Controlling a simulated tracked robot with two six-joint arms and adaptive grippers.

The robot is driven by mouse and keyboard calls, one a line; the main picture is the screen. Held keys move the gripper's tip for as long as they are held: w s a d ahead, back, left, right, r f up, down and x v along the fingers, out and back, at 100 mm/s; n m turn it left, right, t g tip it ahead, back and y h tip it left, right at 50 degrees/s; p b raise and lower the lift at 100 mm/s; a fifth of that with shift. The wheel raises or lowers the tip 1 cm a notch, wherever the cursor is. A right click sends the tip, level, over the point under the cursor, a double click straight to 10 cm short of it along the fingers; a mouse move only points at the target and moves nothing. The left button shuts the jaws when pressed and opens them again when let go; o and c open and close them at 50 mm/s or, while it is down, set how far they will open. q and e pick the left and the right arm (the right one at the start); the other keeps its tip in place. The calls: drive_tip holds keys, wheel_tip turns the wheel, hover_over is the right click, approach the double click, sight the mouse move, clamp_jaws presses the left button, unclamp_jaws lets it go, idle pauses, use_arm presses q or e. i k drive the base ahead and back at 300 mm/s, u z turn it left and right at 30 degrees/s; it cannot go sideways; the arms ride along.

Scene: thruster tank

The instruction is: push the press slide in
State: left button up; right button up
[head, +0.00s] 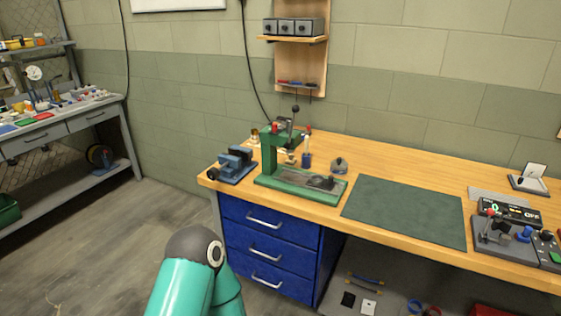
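A green press (268,158) stands at the left part of the wooden workbench, with an upright column and a lever with a dark knob on top. Its green base (279,187) runs to the right along the bench. A dark slide (319,182) sits at the right end of this base, apart from the column. My teal arm shows at the bottom left, below the bench front. Neither of my grippers is in the picture.
A blue vise (234,163) stands left of the press. A green mat (405,211) lies bare to the right. A control box (495,236) stands at the far right. Blue drawers (266,242) are under the bench. A shelf (292,39) hangs above.

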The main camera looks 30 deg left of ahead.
sight(321, 179)
drive_tip(key=u, duration=0.4)
drive_tip(key=i, duration=0.95)
drive_tip(key=u, duration=0.55)
drive_tip(key=k, duration=0.85)
drive_tip(key=u, duration=0.2)
drive_tip(key=i, duration=0.85)
